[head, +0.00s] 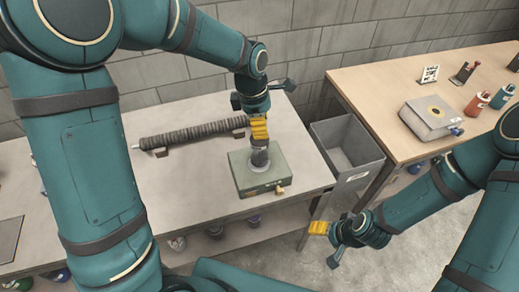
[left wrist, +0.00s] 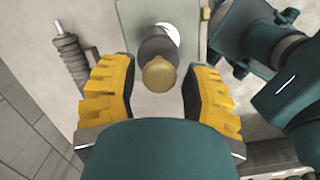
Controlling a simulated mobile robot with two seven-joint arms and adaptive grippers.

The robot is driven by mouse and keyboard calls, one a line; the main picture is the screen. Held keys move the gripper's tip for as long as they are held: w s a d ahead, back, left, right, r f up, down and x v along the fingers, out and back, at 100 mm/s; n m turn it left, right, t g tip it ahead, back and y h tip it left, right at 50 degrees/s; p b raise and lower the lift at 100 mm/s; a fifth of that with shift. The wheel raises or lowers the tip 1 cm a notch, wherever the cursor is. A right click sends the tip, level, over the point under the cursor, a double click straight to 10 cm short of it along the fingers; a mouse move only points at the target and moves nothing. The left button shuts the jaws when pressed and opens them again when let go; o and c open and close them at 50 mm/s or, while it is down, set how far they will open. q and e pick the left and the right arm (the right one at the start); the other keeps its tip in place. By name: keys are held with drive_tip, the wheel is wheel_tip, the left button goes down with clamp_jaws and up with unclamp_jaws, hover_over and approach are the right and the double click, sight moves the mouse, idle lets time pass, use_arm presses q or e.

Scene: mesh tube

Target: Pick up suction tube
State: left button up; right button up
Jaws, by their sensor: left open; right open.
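An upright grey tube (head: 260,157) with a tan rounded top (left wrist: 159,74) stands on a green box (head: 246,180) on the grey table; it looks like the suction tube. My left gripper (head: 259,128) is open above it, pointing down. In the left wrist view the tube's top lies between the two yellow fingers, with gaps on both sides. The gripper hides part of the tube in the head view. My right gripper (head: 320,228) is open and empty, away from the table over the floor side.
A dark ribbed tube (head: 190,135) lies behind the box; its end shows in the left wrist view (left wrist: 70,55). A grey bin (head: 345,165) stands right of the table. A wooden table (head: 380,95) holds a grey case (head: 430,117) and small items. The table's front left is clear.

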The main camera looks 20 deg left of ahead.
use_arm(q)
clamp_jaws()
